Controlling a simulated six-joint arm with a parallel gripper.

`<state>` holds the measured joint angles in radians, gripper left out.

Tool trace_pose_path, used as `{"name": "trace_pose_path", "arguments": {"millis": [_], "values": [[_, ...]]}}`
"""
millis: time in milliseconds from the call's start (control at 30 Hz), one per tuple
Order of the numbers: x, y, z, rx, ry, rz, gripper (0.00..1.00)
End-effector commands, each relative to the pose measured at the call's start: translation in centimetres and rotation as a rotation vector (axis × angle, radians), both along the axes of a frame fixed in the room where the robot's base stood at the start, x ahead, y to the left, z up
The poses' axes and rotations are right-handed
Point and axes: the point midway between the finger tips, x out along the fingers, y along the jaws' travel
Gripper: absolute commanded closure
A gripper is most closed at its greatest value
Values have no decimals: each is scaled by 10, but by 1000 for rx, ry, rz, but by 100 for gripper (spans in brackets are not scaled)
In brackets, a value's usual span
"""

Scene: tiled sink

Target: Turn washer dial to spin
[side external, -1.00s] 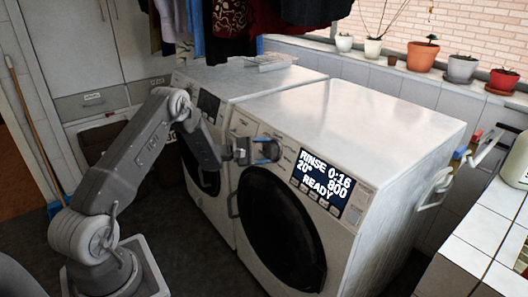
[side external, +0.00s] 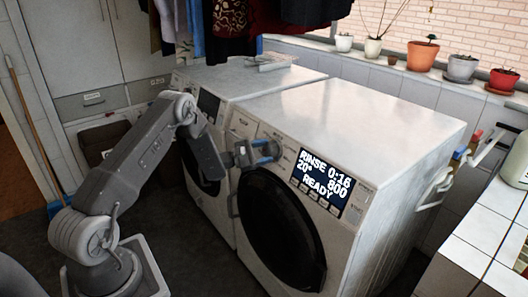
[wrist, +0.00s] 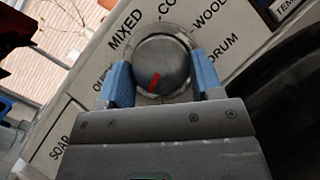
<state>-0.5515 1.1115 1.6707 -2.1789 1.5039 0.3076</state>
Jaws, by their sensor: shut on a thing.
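The washer (side external: 360,115) stands at the right in the side external view, with a round dark door (side external: 275,235). Its display (side external: 319,184) reads RINSE, 20°, 0:16, 800, READY. The dial (wrist: 165,58) is a round grey knob with a red mark, which points toward the bottom of the wrist view, slightly left. Labels around it include MIXED, WOOL and DRUM; others are partly cut off or covered. My gripper (side external: 268,151) is at the dial, its blue fingers (wrist: 158,82) shut on the knob from both sides. In the side external view it hides the dial.
A second white machine (side external: 245,82) stands to the left, its front partly behind my arm. Clothes (side external: 235,25) hang above it. Potted plants (side external: 423,54) line the back ledge. A tiled counter (side external: 470,245) is at the right.

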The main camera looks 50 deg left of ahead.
Motion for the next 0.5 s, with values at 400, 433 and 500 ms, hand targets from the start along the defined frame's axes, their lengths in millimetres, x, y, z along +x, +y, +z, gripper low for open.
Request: {"name": "trace_pose_path", "arguments": {"millis": [400, 433, 500], "values": [[-1, -5, -4, -312, 5, 103, 64], [-1, -5, -4, -329, 5, 109, 64], [-1, -5, -4, -364, 5, 120, 64]]}}
